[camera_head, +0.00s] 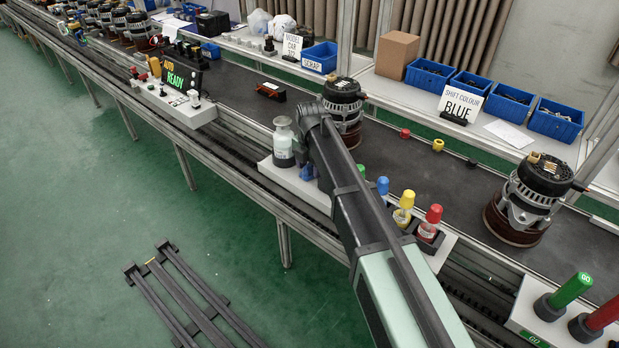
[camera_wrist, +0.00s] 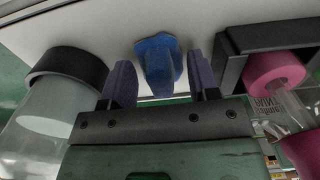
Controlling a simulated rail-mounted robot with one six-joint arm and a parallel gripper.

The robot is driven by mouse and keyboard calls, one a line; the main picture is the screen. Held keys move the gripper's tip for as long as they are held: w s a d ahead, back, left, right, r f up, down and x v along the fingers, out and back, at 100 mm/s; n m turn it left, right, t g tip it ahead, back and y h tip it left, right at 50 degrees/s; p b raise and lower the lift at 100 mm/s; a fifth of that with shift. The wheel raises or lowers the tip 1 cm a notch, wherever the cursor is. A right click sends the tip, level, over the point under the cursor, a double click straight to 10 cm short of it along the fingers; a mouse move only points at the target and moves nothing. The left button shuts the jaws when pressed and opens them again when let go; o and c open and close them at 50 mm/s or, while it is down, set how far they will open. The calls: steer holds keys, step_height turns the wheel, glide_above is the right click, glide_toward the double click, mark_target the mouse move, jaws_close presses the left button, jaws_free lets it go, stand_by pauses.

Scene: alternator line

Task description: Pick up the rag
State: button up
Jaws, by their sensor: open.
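The blue rag (camera_wrist: 158,62) is a small crumpled bundle on a pale shelf in the wrist view. In the head view a bit of the rag (camera_head: 307,173) shows beside my arm, next to a white-topped bottle (camera_head: 283,145). My gripper (camera_wrist: 160,82) has its two purple-grey fingers apart, one on each side of the rag. I cannot tell whether they touch it. In the head view my arm hides the gripper.
A clear container with a dark band (camera_wrist: 55,85) is close left of the fingers. A dark holder with a pink-topped bottle (camera_wrist: 275,75) is close right. Blue, yellow and red-capped bottles (camera_head: 403,205) stand along the shelf. An alternator (camera_head: 343,105) stands on the conveyor behind.

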steer(key=shift+r, duration=0.1)
steer(key=c, duration=1)
step_height(320, 180, up, 20)
steer(key=p, duration=2)
